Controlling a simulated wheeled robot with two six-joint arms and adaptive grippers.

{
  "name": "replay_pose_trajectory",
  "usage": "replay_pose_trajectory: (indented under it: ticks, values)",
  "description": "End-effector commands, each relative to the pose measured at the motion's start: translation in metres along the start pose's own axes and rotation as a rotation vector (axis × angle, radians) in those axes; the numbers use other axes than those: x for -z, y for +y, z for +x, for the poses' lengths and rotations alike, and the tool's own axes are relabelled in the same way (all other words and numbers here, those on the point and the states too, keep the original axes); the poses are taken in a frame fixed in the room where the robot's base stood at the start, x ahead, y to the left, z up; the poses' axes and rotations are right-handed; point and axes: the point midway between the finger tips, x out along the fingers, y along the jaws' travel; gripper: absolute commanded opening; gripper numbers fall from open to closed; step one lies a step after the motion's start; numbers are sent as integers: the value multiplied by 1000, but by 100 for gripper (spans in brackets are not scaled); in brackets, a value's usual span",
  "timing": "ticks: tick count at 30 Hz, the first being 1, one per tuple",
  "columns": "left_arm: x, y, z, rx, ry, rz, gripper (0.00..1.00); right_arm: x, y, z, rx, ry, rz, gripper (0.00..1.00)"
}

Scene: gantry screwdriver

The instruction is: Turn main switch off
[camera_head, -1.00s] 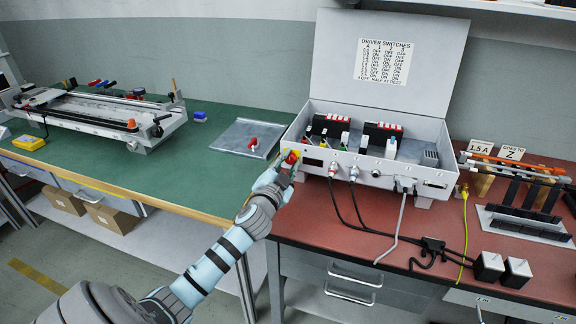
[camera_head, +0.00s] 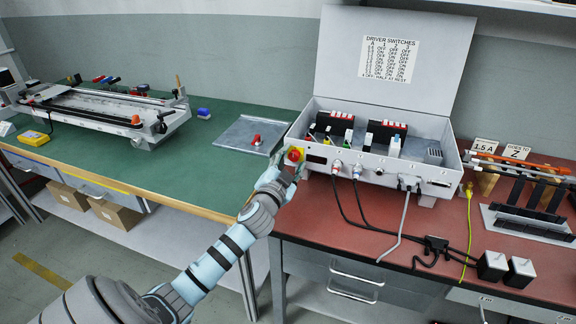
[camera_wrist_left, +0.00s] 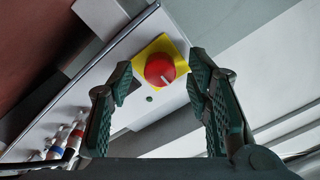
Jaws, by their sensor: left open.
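The main switch is a red round knob on a yellow square plate (camera_head: 294,155) at the left end of the grey control box's front panel (camera_head: 325,163). In the left wrist view the red knob (camera_wrist_left: 160,70) shows a white mark at its lower right. My left gripper (camera_head: 287,168) is open just in front of and below the knob. In the left wrist view its two fingers (camera_wrist_left: 160,76) stand on either side of the knob, apart from it. My right gripper is not in view.
The control box has its lid (camera_head: 390,55) raised, with a switch table on it. Cables (camera_head: 345,205) hang from its front over the red bench (camera_head: 340,240). A metal tray (camera_head: 245,136) lies on the green bench to the left. A gantry (camera_head: 105,110) stands further left.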

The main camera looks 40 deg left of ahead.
Motion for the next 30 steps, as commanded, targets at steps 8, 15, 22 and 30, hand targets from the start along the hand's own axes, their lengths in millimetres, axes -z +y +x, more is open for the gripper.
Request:
replay_pose_trajectory:
  ticks: [8,15,22,30]
  values:
    - [-1,1,-63,-5,-1,4,45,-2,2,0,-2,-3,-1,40]
    - [-1,0,-112,-2,-1,1,45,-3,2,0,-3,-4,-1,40]
    - [-1,0,-118,0,-1,0,45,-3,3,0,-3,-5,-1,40]
    - [-1,0,-117,0,-1,0,45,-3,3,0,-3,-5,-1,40]
